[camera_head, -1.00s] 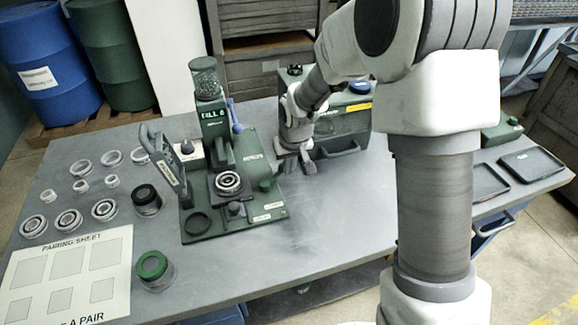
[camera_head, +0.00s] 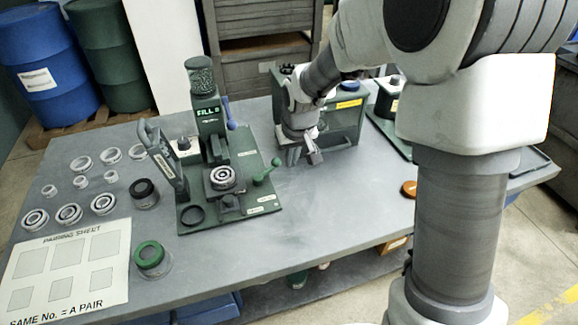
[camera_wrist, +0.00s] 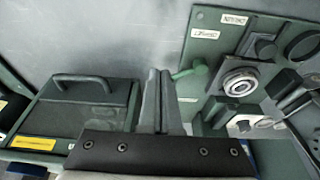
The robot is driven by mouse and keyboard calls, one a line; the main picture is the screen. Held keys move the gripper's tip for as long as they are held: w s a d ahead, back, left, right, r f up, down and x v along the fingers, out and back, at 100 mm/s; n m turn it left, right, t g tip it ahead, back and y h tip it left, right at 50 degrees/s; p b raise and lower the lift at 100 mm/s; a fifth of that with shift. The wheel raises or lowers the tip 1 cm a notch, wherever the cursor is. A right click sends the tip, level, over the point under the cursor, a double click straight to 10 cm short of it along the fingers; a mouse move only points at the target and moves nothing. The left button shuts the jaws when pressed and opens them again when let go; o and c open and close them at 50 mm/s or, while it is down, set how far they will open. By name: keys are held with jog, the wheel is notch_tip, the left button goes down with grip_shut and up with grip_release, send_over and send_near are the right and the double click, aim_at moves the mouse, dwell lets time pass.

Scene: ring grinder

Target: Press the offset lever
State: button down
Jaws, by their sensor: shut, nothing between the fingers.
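The green ring grinder station (camera_head: 262,150) stands on the grey table, with a ring seat (camera_head: 223,176) on its base. A small green lever (camera_head: 266,172) is on its right side; it also shows in the wrist view (camera_wrist: 188,72). A blue-handled lever (camera_head: 230,114) is at the upper column.
A green case with a handle (camera_head: 341,128) stands close behind and right of my gripper. Rings (camera_head: 69,214) and a pairing sheet (camera_head: 68,265) lie at left. An orange disc (camera_head: 409,188) lies to the right.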

jog(key=shift+v, duration=2.7)
jog(key=shift+d, duration=0.2)
jog(key=s+d+r+m, duration=0.1)
jog(key=s+d+r, duration=0.2)
jog(key=s, duration=0.5)
jog(key=s+d+r+m+t, duration=0.1)
jog(key=s+d+r, duration=0.2)
jog(key=s, duration=0.4)
jog(key=s+d+r+t, duration=0.1)
jog(key=s+d+r, duration=0.3)
jog(key=s, duration=0.4)
jog(key=shift+s+r+m+h, duration=0.35)
jog(key=shift+r+m+h, duration=0.05)
jog(key=shift+r, duration=0.3)
